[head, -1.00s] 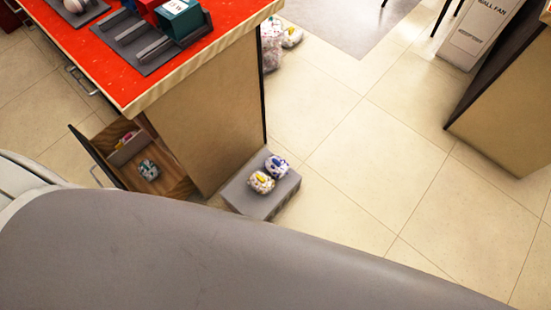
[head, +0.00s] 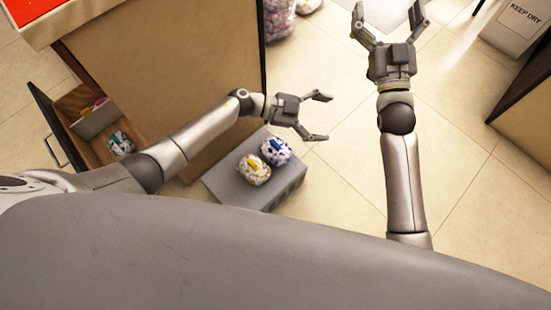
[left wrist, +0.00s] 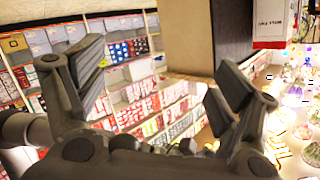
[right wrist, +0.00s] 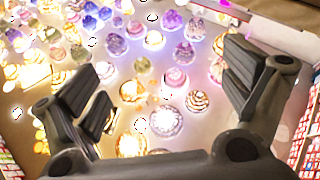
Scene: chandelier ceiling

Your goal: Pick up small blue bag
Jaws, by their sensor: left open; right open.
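The small blue bag (head: 276,151), white with blue marks, lies on a low grey box (head: 239,195) on the floor in the head view. A similar bag with yellow marks (head: 254,169) lies against its lower left side. My left gripper (head: 322,116) is open and empty, above and to the right of the blue bag in the picture. My right gripper (head: 390,14) is open and empty, farther up and right, well apart from the bags. Each gripper's open fingers also show in the left wrist view (left wrist: 160,85) and the right wrist view (right wrist: 172,90). Neither wrist view shows the bags.
A counter with a red top (head: 27,9) stands at the upper left, with an open drawer (head: 66,134) holding a green-marked bag (head: 121,143). A large clear bag (head: 279,18) stands behind the counter. Another cabinet (head: 528,114) is at the right. The tiled floor between is clear.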

